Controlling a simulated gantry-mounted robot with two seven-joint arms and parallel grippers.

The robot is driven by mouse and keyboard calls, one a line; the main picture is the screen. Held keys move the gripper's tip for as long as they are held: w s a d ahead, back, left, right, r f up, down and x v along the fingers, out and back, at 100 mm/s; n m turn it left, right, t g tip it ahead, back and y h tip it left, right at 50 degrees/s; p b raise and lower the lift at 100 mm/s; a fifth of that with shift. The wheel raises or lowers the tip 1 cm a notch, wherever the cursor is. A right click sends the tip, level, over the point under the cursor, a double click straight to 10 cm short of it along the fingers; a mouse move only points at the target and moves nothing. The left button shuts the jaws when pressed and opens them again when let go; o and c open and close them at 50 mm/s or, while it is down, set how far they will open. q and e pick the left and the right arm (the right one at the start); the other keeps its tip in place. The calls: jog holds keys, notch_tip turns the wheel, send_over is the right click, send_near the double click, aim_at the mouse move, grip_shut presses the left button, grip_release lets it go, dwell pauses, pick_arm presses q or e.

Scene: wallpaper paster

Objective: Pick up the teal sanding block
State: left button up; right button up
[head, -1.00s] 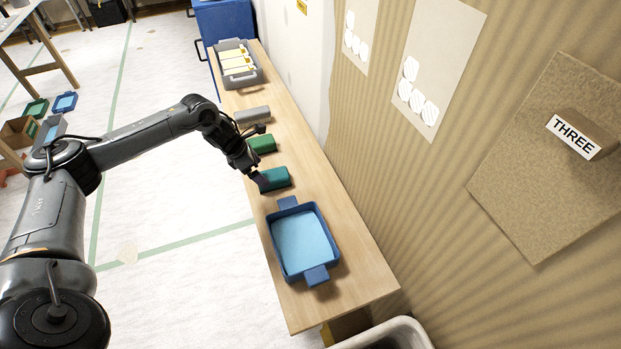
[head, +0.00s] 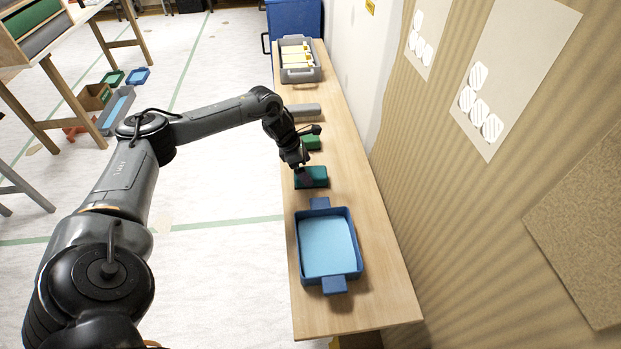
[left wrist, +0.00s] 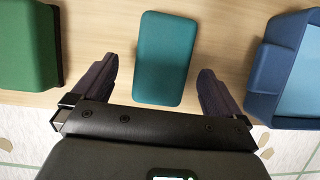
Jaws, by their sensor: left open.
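The teal sanding block (head: 315,177) lies on the wooden bench, between the green block and the blue tray. In the left wrist view the teal block (left wrist: 166,58) sits between the spread fingers, with clear gaps on both sides. My left gripper (head: 303,178) is open and empty at the block's near-left side. In the left wrist view its two dark fingers (left wrist: 157,88) flank the block's lower end. I cannot tell the exact height of the fingertips over the bench. My right gripper is not in view.
The green block (head: 311,143) and a grey block (head: 304,110) lie farther back on the bench (head: 380,290). The blue tray (head: 356,262) with light blue contents stands close in front. A grey bin (head: 313,73) stands at the far end. The wall (head: 440,170) runs along the right.

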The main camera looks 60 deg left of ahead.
aim_at(309, 172)
pick_arm(q)
jog(key=b+x, duration=0.1)
jog(key=x, duration=0.3)
jog(key=shift+d, duration=0.2)
jog(key=shift+a+r, duration=0.1)
jog(key=shift+c, duration=0.3)
jog(key=c, duration=1.1)
jog(key=shift+o, duration=0.2)
